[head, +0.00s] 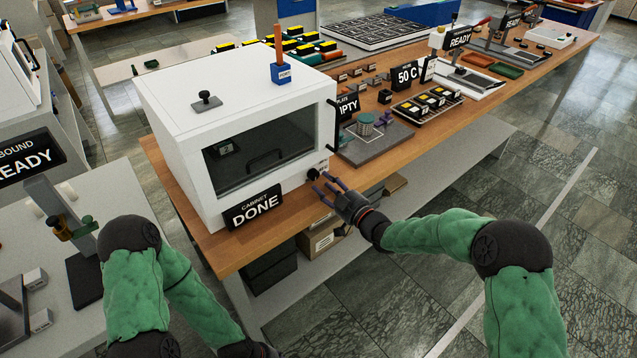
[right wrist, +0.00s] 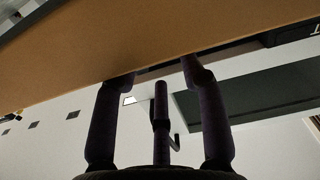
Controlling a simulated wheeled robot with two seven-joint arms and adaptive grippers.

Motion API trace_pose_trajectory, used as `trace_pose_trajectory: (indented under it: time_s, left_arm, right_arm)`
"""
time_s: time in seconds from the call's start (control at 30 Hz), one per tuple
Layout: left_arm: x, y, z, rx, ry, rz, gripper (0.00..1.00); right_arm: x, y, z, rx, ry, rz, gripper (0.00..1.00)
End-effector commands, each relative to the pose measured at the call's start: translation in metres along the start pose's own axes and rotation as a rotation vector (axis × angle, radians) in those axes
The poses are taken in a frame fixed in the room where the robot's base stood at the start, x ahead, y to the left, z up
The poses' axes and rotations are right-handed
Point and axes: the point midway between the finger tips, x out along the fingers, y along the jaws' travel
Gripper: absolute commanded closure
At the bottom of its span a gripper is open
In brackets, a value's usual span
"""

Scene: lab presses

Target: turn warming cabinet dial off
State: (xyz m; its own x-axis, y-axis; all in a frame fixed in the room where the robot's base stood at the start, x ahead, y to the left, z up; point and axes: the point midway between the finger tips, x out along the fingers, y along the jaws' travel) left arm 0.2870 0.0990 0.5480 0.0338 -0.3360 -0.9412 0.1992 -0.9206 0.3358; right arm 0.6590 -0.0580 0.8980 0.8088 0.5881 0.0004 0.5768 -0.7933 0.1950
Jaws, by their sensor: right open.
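The white warming cabinet (head: 180,105) stands on the wooden bench, with a dark glass front door. A small black dial (head: 313,174) sits low on the right part of its front face, beside a small label. A black sign (head: 252,207) reading "CABINET DONE" stands at the front. In the right wrist view my open fingers (right wrist: 160,95) show, but the dial is not discernible. My left arm comes in at the lower left; its gripper is not visible.
The wooden bench (head: 225,250) holds a grey plate (head: 375,143) with small parts right of the cabinet, and a black rack (head: 428,101) beyond. Boxes (head: 320,238) lie on the shelf below. The floor in front is open.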

Motion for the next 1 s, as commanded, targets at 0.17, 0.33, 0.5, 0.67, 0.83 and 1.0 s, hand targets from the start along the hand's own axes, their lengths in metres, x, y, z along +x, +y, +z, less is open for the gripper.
trace_pose_trajectory:
  time_s: [0.17,0.33,0.5,0.67,0.83,1.0]
  left_arm:
    - [0.009,-0.003,0.000,0.000,0.000,0.000,0.60]
    - [0.012,-0.004,0.000,0.000,0.000,0.000,0.60]
    - [0.012,-0.004,0.000,0.000,0.000,0.000,0.60]
    - [0.012,-0.004,0.000,0.000,0.000,0.000,0.60]
    - [0.012,-0.004,0.000,0.000,0.000,0.000,0.60]
    - [0.012,-0.004,0.000,0.000,0.000,0.000,0.60]
  right_arm:
    - [0.025,-0.001,0.002,-0.001,0.001,-0.001,0.57]
    - [0.036,-0.001,0.001,0.001,-0.001,-0.001,0.57]
    - [0.038,0.000,0.000,0.001,-0.001,0.000,0.57]
    - [0.038,0.000,0.000,0.001,-0.001,0.000,0.60]
    - [0.038,0.000,0.000,0.001,-0.001,0.000,1.00]
    - [0.038,0.000,0.000,-0.005,-0.001,0.000,1.00]
